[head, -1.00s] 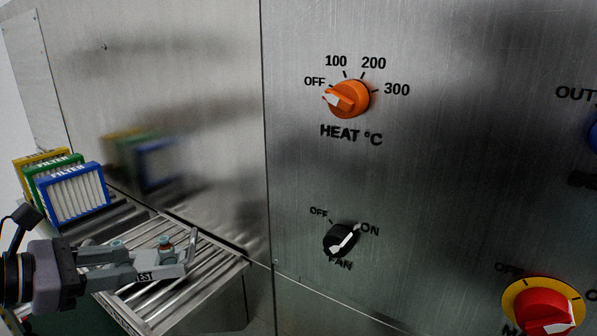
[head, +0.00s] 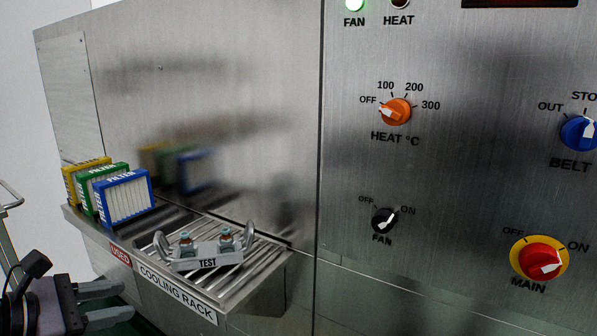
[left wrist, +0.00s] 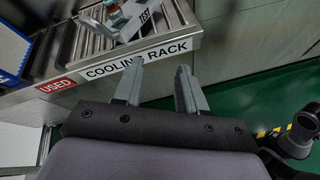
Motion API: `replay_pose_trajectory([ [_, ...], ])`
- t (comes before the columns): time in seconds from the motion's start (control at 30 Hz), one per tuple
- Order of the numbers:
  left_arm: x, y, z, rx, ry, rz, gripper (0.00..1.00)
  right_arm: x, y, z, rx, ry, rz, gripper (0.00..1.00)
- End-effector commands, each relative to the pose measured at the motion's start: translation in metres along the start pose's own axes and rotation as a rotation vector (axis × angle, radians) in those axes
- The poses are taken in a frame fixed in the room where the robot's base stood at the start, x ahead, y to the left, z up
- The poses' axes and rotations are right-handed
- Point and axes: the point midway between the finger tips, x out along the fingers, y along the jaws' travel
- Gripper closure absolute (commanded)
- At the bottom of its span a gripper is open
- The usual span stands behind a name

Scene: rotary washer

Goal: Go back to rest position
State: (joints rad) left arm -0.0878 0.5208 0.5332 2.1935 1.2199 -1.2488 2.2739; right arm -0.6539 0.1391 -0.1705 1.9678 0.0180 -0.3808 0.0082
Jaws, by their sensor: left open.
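My left gripper (head: 112,303) is open and empty at the lower left of the head view, below and in front of the cooling rack (head: 262,277). In the left wrist view its two fingers (left wrist: 160,88) stand apart with nothing between them. A grey test piece (head: 207,255) with two curved handles, labelled TEST, sits on the rack's slats. It also shows at the top of the left wrist view (left wrist: 128,22), apart from the fingers. My right gripper is not in view.
Blue (head: 123,192), green (head: 84,195) and yellow (head: 69,184) filters stand on the shelf at left. The steel panel carries an orange heat knob (head: 395,111) near OFF, a fan knob (head: 385,220) toward ON, a blue belt knob (head: 578,133) and a red main knob (head: 540,262).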

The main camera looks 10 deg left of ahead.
Motion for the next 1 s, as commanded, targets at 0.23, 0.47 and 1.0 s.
replay_pose_trajectory([
  [0.23,0.041,-0.033,-0.063,0.483,0.162,0.033,0.59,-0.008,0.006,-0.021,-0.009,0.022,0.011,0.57],
  [0.47,0.062,-0.084,-0.112,1.004,0.296,-0.03,0.59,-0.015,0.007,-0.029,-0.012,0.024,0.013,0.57],
  [1.0,0.07,-0.246,-0.146,2.308,0.307,-0.315,0.59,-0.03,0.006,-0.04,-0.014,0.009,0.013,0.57],
])
